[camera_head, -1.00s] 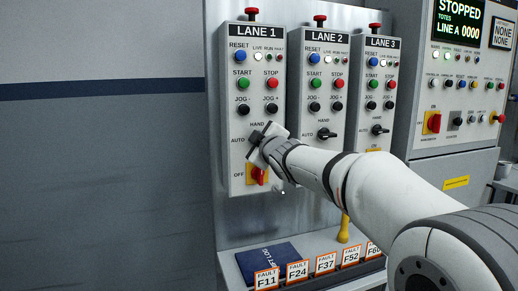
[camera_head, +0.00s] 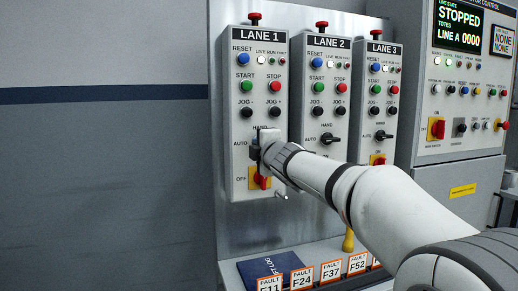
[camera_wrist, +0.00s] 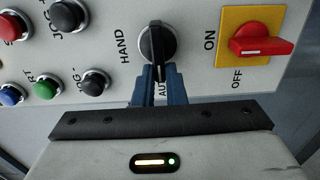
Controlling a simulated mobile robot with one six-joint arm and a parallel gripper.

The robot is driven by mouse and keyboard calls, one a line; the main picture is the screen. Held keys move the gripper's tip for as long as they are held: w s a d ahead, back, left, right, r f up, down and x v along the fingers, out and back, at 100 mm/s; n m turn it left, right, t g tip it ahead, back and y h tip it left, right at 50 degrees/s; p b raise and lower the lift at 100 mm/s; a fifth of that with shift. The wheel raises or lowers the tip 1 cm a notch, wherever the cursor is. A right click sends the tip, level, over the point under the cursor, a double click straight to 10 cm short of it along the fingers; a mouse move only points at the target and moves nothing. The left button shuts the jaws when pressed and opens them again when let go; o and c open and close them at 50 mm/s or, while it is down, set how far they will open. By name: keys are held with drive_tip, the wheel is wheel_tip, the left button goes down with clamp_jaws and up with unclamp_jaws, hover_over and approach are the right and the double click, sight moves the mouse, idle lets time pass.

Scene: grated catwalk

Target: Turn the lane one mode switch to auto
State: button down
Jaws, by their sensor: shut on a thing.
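The lane one mode switch (camera_wrist: 158,42) is a black rotary knob, seen in the wrist view on the lane one panel (camera_head: 240,125).
A red OFF/ON switch on a yellow plate (camera_head: 255,185) sits close below my gripper. Lane two (camera_head: 322,137) and lane three (camera_head: 380,136) mode switches are to the right. A shelf with fault cards (camera_head: 302,277) and a dark blue log book (camera_head: 256,267) lies below.

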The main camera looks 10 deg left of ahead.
drive_tip(key=shift+f, duration=0.1)
idle(0.3)
drive_tip(key=c, duration=1.5)
unclamp_jaws()
drive_tip(key=shift+s, duration=0.1)
drive_tip(key=v, duration=0.7)
drive_tip(key=shift+s+d+b, duration=0.2)
drive_tip(key=shift+d+b, duration=0.05)
drive_tip(key=shift+b, duration=0.05)
